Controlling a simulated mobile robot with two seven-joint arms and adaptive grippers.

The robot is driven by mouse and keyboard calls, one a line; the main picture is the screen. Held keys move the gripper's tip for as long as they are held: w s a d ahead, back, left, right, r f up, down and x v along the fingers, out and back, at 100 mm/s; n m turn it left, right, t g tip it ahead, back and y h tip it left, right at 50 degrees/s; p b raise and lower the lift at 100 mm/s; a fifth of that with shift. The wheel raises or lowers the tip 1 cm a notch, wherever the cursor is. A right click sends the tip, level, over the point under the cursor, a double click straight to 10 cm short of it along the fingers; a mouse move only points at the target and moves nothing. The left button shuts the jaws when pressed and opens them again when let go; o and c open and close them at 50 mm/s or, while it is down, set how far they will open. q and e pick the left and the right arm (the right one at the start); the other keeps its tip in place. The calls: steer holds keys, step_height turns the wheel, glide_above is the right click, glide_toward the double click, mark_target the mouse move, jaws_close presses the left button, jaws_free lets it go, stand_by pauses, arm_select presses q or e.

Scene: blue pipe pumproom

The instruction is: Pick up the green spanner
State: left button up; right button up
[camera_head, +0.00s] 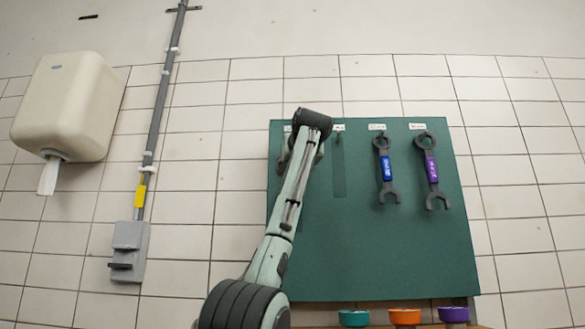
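One arm of mine, which I take as the left, rises from the bottom, left of centre, and reaches up in front of the left part of the green board (400,255). Its dark far end is near the board's top left. The gripper is mostly hidden behind the wrist, so its fingers cannot be made out. I cannot make out a green spanner; the arm covers the board's leftmost place. A spanner with a blue band (385,170) and one with a purple band (431,172) hang upright on the board's right. My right gripper is not in view.
A darker, empty upright strip (339,170) shows on the board right of the arm. Teal (354,318), orange (405,317) and purple (453,314) cups stand below the board. A paper dispenser (70,105) and a grey switch box (129,250) are on the tiled wall at left.

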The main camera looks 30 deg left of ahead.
arm_select(q)
jaws_close()
steer(key=shift+r, duration=0.15)
stand_by(0.4)
